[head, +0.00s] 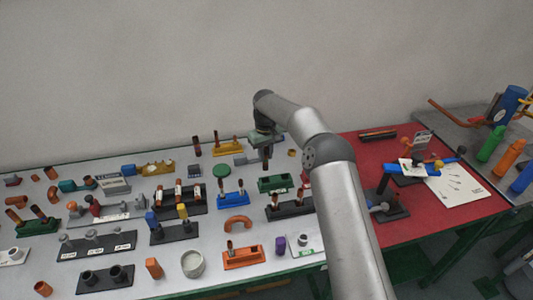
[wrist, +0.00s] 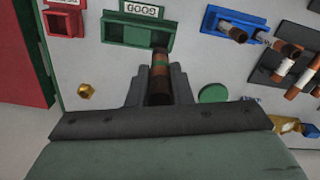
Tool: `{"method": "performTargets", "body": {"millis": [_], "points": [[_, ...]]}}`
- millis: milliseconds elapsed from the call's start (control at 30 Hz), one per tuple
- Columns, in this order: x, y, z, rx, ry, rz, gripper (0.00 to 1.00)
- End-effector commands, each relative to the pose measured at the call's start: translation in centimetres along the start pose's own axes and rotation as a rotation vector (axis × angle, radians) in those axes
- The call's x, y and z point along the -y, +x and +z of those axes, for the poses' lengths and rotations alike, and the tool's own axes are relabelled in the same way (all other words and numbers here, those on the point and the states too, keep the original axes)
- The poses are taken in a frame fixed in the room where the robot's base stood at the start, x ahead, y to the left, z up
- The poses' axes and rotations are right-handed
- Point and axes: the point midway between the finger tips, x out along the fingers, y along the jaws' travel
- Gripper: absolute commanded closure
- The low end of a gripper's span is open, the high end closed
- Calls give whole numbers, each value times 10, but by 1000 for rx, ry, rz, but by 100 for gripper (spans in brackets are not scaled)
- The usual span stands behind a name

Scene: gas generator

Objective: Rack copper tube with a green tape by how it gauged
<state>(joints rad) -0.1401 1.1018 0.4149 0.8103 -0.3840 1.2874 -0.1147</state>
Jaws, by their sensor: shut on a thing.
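My gripper (wrist: 157,90) is shut on a copper tube (wrist: 160,68) with a green tape band around it and a dark upper end. In the head view my gripper (head: 265,138) holds the tube (head: 267,158) upright above the table, behind the green rack. The green rack (wrist: 138,34) has an open recess and a label that seems to read "GOOD", upside down in the wrist view. The tube's far end overlaps the rack's near edge there; I cannot tell whether they touch. The green rack (head: 275,184) also shows in the head view. A red rack (wrist: 62,22) with a label stands left of it.
A blue rack (wrist: 237,24) with tubes stands right of the green rack. A black rack (wrist: 276,74) holds several labelled tubes. A green disc (wrist: 213,93) and a brass nut (wrist: 85,90) lie nearby. A red mat (head: 365,155) lies right. My arm hides part of the table.

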Motion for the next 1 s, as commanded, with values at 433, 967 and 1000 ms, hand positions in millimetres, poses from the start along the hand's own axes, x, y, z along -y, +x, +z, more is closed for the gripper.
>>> {"method": "performTargets", "body": {"millis": [433,967,1000], "points": [[0,18,1,0,2,0,97],[-1,48,1,-2,2,0,97],[-1,48,1,-2,2,0,97]]}}
